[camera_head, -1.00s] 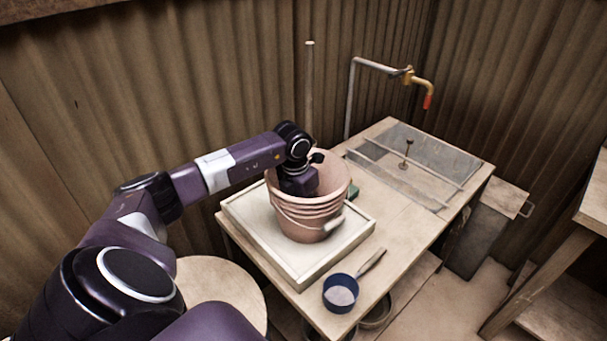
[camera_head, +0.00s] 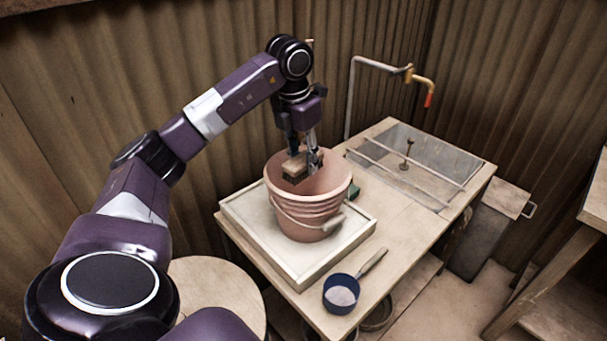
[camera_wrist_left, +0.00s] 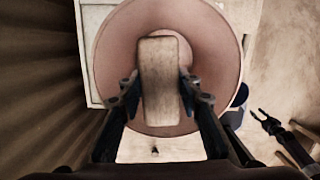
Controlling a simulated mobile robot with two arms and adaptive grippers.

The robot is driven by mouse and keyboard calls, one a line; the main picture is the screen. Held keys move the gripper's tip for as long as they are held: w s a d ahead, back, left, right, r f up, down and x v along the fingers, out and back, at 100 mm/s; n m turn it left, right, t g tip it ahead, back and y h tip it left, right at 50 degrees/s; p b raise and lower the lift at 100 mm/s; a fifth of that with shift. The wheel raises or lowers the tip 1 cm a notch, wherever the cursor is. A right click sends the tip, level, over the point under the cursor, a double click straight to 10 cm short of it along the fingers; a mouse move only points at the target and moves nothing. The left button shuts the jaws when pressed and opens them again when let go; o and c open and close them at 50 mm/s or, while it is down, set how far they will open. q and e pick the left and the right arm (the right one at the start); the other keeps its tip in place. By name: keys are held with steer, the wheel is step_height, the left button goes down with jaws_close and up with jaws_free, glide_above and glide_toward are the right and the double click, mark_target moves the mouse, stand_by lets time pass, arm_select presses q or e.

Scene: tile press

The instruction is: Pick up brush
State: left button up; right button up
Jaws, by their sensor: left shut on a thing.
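The brush (camera_head: 294,167) is a pale wooden block with dark green bristles below. My left gripper (camera_head: 303,158) is shut on it and holds it at the mouth of the pink bucket (camera_head: 308,224), partly inside the rim. In the left wrist view the brush (camera_wrist_left: 160,80) sits between the two fingers of my left gripper (camera_wrist_left: 160,92), above the bucket's opening (camera_wrist_left: 110,65). A small dark claw at the right of the wrist view looks like my right gripper (camera_wrist_left: 262,120); its jaws are too small to judge.
The bucket stands in a shallow pale tray (camera_head: 347,246) on the wooden table (camera_head: 405,225). A blue scoop (camera_head: 340,300) with pale contents lies at the front edge. A green object (camera_head: 354,191) is partly hidden behind the bucket. A tap (camera_head: 420,83) rises at the back.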

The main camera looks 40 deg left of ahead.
mark_target(305, 156)
arm_select(q)
step_height(305, 156, up, 3)
steer(key=shift+f, duration=0.2)
steer(key=shift+r+p, duration=1.35)
steer(key=shift+r, duration=0.05)
